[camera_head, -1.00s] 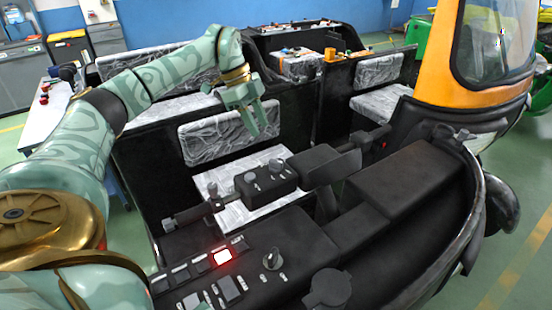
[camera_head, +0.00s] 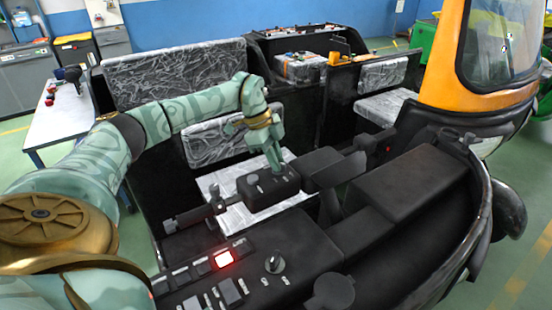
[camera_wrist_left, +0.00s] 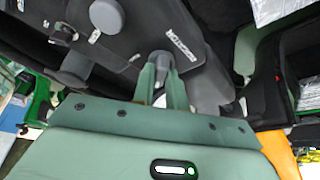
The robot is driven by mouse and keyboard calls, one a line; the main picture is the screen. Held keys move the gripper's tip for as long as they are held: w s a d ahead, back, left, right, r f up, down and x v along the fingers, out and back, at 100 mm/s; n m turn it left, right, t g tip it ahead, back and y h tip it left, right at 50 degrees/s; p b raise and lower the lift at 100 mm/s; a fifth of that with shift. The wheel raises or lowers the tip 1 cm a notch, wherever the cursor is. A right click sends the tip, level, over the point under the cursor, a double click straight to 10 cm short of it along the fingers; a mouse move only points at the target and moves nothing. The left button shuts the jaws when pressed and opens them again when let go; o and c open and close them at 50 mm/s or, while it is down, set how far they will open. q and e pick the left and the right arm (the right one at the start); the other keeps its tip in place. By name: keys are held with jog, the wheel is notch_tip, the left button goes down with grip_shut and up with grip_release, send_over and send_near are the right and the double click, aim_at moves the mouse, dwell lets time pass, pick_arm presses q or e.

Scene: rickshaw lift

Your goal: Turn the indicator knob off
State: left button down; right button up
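The dark control box (camera_head: 268,187) sits on the handlebar in the middle of the head view. It carries two small knobs: the left knob (camera_head: 252,179) is clear, and the right one is mostly hidden by my left gripper (camera_head: 276,166). That gripper points down onto the right side of the box. In the left wrist view, my left gripper's two green fingers (camera_wrist_left: 163,80) stand on either side of a grey knob (camera_wrist_left: 158,60), with a white label beside it. Whether they press on the knob cannot be told. My right gripper is out of view.
Below the handlebar, the dashboard (camera_head: 300,235) has several switches, a lit red button (camera_head: 223,258), and a rotary knob (camera_head: 274,262). Plastic-wrapped seats (camera_head: 175,75) lie behind. A white table (camera_head: 62,118) stands at the left. The orange windscreen frame (camera_head: 440,60) rises at the right.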

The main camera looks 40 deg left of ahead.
pick_arm(q)
jog(key=shift+r+m+p, duration=0.15)
jog(key=shift+m+p, duration=0.15)
jog(key=shift+p, duration=0.35)
jog(key=m+p, duration=0.1)
jog(key=m+g+p, duration=0.1)
jog(key=p, duration=0.1)
jog(key=shift+w+r+m, duration=0.15)
jog(key=shift+m, duration=0.15)
jog(key=shift+m+g+p, duration=0.5)
jog(key=shift+m+p, duration=0.4)
jog(key=shift+m, duration=0.1)
jog(key=shift+w+f+m+g, duration=0.1)
jog(key=shift+f+m+g, duration=0.15)
jog(key=shift+m, duration=0.55)
jog(key=shift+p, duration=0.3)
jog(key=c, duration=1.4)
grip_release()
jog(key=shift+r, duration=0.1)
